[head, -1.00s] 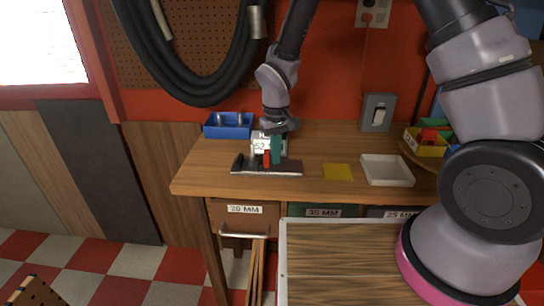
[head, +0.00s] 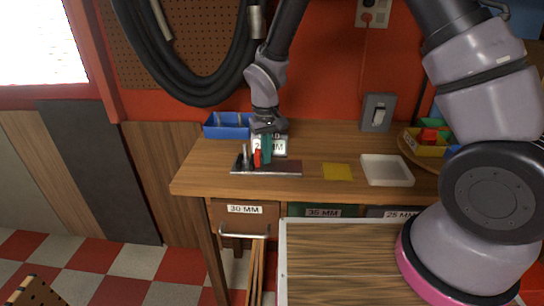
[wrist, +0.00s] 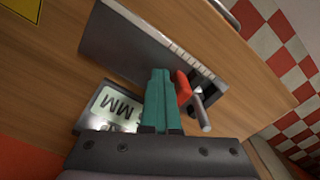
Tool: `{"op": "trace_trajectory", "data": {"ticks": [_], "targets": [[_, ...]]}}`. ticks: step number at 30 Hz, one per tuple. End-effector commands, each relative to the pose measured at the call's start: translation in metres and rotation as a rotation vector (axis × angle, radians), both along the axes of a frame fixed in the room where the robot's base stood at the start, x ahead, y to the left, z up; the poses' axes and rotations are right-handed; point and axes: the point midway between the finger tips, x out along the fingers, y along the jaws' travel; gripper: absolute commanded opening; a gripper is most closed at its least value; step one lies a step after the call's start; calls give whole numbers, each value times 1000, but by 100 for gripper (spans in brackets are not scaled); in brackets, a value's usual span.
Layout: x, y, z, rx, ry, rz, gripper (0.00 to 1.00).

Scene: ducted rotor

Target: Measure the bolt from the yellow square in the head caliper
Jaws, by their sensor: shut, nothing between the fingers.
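The caliper (head: 285,168) lies on the bench as a dark bar; its pale scale shows in the wrist view (wrist: 192,62). Its red slider (head: 257,158) stands near the left end. A grey metal bolt (head: 245,153) stands upright just left of the slider, and also shows beside the red part in the wrist view (wrist: 202,114). I cannot tell if they touch. My gripper (head: 267,150) has teal fingers, shut and empty, right beside the slider. The yellow square (head: 337,171) is bare.
A blue bin (head: 228,126) with grey pieces stands at the back left. A white tray (head: 387,171) lies right of the yellow square. Coloured bins (head: 427,143) sit at the far right. Labelled drawers (head: 245,218) are under the bench top.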

Motion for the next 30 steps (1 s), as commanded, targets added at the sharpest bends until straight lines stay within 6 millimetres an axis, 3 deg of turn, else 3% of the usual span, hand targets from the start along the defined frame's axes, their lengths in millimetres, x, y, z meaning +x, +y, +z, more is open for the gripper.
{"op": "trace_trajectory", "data": {"ticks": [30], "targets": [[0, -11, 1, 2, -1, 2, 0]]}}
